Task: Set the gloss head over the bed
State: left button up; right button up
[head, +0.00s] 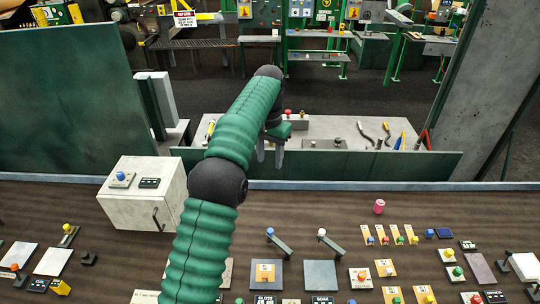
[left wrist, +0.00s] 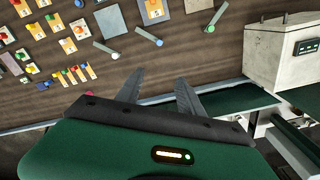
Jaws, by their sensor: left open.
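The station marked GLOSS (head: 264,300) stands at the front middle of the brown bench. Its grey plate (head: 257,284), which I take for the bed, carries a small orange-and-beige block (head: 265,271). Behind the plate, a grey swing arm with a blue knob (head: 279,244), probably the gloss head, slants away from it. The arm also shows in the left wrist view (left wrist: 149,37), beyond my fingers. My left gripper (head: 270,163) is open and empty, over the bench's far edge and well apart from the arm. My right gripper is not in view.
A similar white-knobbed arm (head: 331,243) and bare SOAK plate (head: 321,274) stand to the right. A white box (head: 146,193) stands at left. Several small coloured switches crowd the right. A low green panel (head: 400,165) borders the bench's back. My left arm hides part of the bench.

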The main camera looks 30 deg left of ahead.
pick_arm(q)
jog(key=shift+r, duration=0.65)
